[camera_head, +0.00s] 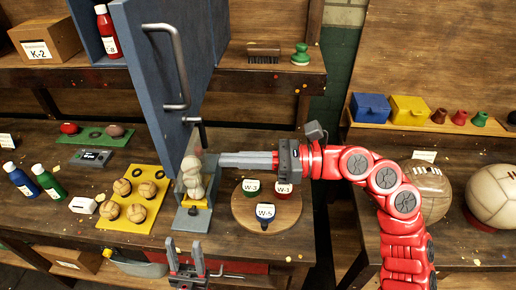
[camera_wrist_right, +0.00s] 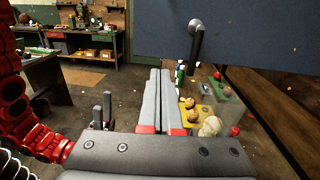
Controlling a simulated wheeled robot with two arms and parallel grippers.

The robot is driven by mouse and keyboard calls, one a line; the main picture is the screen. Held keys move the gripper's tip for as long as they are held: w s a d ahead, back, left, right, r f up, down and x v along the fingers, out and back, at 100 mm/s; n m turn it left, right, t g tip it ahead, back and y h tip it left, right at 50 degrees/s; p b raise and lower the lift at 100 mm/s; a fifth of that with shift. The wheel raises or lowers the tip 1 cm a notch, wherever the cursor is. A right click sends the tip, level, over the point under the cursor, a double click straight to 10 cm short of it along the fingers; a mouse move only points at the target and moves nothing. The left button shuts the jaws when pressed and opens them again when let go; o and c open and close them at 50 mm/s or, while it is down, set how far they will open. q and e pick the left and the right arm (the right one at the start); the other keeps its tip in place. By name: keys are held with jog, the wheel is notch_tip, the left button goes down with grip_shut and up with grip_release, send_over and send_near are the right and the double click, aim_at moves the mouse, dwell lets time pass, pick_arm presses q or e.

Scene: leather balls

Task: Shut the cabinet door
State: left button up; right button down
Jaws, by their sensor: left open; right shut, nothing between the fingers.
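The blue cabinet door (camera_head: 148,92) stands open at the upper left of the head view, with a grey bar handle (camera_head: 183,75) on its face. The blue cabinet (camera_head: 87,35) shows left of it, with a red bottle inside. A blue panel with a dark lever (camera_wrist_right: 197,45) spans the top of the right wrist view. My right gripper (camera_head: 222,160) is shut and empty, pointing left below the door; its fingers also show in the right wrist view (camera_wrist_right: 163,85). Whether it touches the door, I cannot tell. My left gripper (camera_head: 185,256) is open and empty at the bottom.
A round board (camera_head: 247,215) with labelled pieces lies below the right gripper. A yellow tray (camera_head: 150,220) with small balls is left. Large leather balls (camera_head: 495,200) sit at the right.

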aim_at(182, 158)
jog(key=a+p, duration=0.1)
jog(key=a, duration=0.2)
jog(key=a+p, duration=0.2)
jog(key=a, duration=0.1)
jog(key=shift+s+r, duration=0.1)
jog(key=shift+r, duration=0.1)
jog(key=shift+a+f, duration=0.2)
jog(key=shift+a, duration=0.2)
